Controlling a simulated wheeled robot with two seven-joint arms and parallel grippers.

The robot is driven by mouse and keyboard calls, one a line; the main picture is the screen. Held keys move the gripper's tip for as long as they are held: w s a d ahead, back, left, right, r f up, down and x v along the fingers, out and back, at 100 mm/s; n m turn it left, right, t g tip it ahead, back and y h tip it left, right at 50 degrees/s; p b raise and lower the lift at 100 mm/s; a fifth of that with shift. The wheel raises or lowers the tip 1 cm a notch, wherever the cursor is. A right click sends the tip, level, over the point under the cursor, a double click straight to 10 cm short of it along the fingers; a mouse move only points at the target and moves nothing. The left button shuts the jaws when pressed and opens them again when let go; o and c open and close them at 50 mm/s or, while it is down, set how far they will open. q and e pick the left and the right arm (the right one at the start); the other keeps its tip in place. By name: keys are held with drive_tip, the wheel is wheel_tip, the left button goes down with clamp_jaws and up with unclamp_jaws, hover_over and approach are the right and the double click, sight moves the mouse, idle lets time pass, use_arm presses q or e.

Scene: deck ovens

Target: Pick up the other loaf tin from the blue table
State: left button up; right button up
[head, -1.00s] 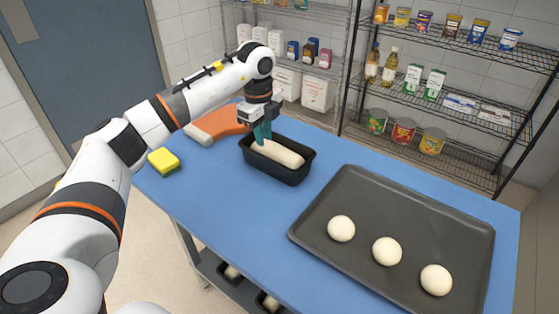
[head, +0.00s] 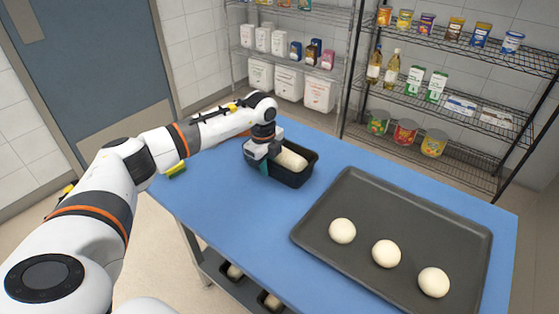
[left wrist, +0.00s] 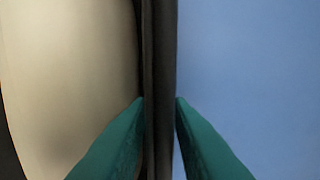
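The black loaf tin (head: 292,178) with pale dough (head: 291,159) in it stands on the blue table (head: 235,214), near its back left part. My left gripper (head: 263,166) is at the tin's left side, pointing down. In the left wrist view its teal fingers (left wrist: 160,100) are on either side of the tin's dark wall (left wrist: 160,50), both tips against it, with dough on the left and blue table on the right. The gripper looks shut on the wall. The tin seems to rest on the table. My right gripper is not in view.
A dark tray (head: 345,190) with three dough balls lies to the right of the tin. A yellow sponge (head: 176,170) is partly hidden behind my left arm. More tins (head: 234,271) with dough are on the shelf below. Wire shelves (head: 450,95) stand behind the table.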

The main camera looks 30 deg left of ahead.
use_arm(q)
drive_tip(key=shift+c, duration=0.4)
clamp_jaws()
drive_tip(key=shift+w+r, duration=0.1)
drive_tip(key=shift+r, duration=0.05)
